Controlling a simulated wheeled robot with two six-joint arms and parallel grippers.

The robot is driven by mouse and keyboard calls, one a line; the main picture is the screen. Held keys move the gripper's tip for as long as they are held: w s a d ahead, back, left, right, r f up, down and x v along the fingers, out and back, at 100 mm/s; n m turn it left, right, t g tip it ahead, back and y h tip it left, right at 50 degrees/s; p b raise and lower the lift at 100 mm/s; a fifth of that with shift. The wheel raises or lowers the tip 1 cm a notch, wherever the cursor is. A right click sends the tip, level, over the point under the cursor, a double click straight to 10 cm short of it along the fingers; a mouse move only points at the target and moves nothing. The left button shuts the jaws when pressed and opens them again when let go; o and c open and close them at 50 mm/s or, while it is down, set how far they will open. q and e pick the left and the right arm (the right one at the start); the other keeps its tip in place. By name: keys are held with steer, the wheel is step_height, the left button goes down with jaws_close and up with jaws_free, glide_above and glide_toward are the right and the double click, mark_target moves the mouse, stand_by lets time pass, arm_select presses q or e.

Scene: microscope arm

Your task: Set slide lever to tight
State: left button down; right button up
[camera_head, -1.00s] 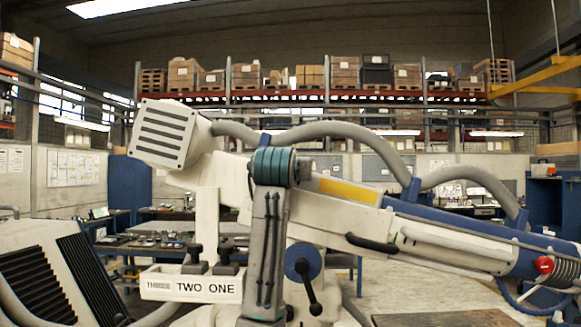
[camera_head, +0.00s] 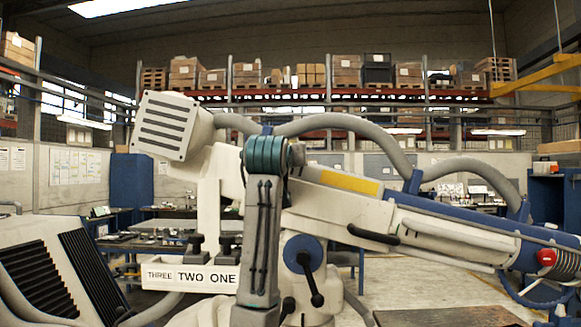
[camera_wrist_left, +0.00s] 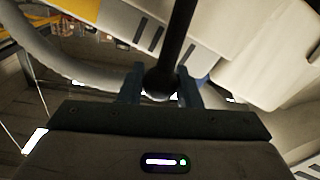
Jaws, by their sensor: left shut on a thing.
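In the left wrist view my left gripper (camera_wrist_left: 159,88) is shut on the round knob (camera_wrist_left: 160,82) of a black lever (camera_wrist_left: 181,35). Its two blue fingers sit on either side of the knob, and the rod runs up out of the picture. In the head view a black lever (camera_head: 311,280) with a knob hangs from a blue round hub (camera_head: 303,253) on the white microscope arm (camera_head: 342,210). I cannot tell whether it is the held lever. My left gripper's fingers are not distinguishable there. My right gripper is in neither view.
A grey upright link with a teal joint (camera_head: 266,155) stands in front of the microscope arm. A white box marked THREE, TWO, ONE (camera_head: 190,279) is at its left. A vented grey housing (camera_head: 40,270) is at lower left. Tables (camera_head: 150,240) stand behind.

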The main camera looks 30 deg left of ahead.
arm_select(q)
steer(key=s+a+f+n+y+b, duration=0.1)
steer(key=s+a+f+n+b, duration=0.1)
steer(key=a+n+b, duration=0.3)
steer(key=shift+s+a+f+n+b, duration=0.35)
steer(key=shift+s+n+b, duration=0.4)
steer(key=shift+n+b, duration=1.75)
steer(key=c, duration=1.1)
jaws_free()
steer(key=shift+a, duration=0.1)
steer(key=shift+s, duration=0.15)
